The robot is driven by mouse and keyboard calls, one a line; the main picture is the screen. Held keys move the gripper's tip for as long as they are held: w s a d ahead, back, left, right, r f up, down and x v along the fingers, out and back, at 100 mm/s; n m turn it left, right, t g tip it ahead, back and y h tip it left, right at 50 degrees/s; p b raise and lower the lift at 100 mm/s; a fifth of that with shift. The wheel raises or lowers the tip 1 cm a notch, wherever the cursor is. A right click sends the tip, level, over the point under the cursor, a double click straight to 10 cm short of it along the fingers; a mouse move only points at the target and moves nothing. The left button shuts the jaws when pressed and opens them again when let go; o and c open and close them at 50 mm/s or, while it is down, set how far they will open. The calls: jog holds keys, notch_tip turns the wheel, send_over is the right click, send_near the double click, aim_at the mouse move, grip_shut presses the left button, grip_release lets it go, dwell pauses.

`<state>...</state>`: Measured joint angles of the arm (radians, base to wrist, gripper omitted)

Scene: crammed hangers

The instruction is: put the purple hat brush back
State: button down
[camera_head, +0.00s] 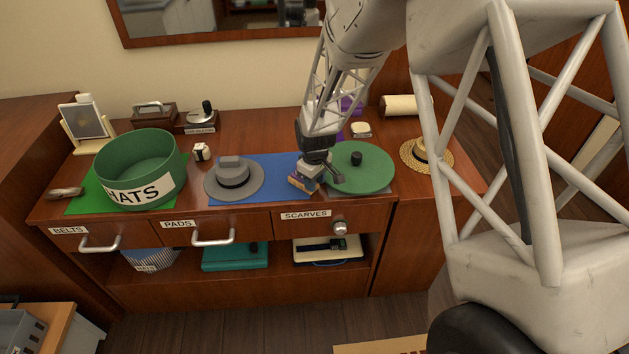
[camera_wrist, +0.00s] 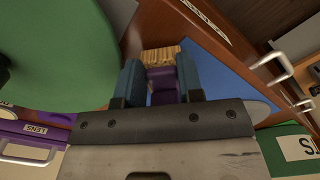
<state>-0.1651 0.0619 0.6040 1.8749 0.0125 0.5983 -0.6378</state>
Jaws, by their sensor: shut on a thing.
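My gripper (camera_head: 309,178) is shut on the purple hat brush, which has a purple back and tan bristles (camera_head: 301,183). In the wrist view the brush (camera_wrist: 162,78) sits between the two blue-grey fingers (camera_wrist: 162,82), with its bristles sticking out past the fingertips. The brush is over the right part of a blue mat (camera_head: 270,167), near the counter's front edge. I cannot tell whether it touches the mat. My fingers hide part of the brush.
A grey hat (camera_head: 234,182) lies left of my gripper, and a round green lid (camera_head: 372,169) with a black knob lies close on its right. A green HATS box (camera_head: 141,168) stands at left, a straw hat (camera_head: 427,156) at right. Purple objects (camera_head: 351,106) stand behind my arm.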

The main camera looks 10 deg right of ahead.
jog(key=shift+f, duration=0.1)
jog(key=c, duration=1)
grip_release()
jog(key=shift+c, duration=0.2)
notch_tip(320, 180, up, 12)
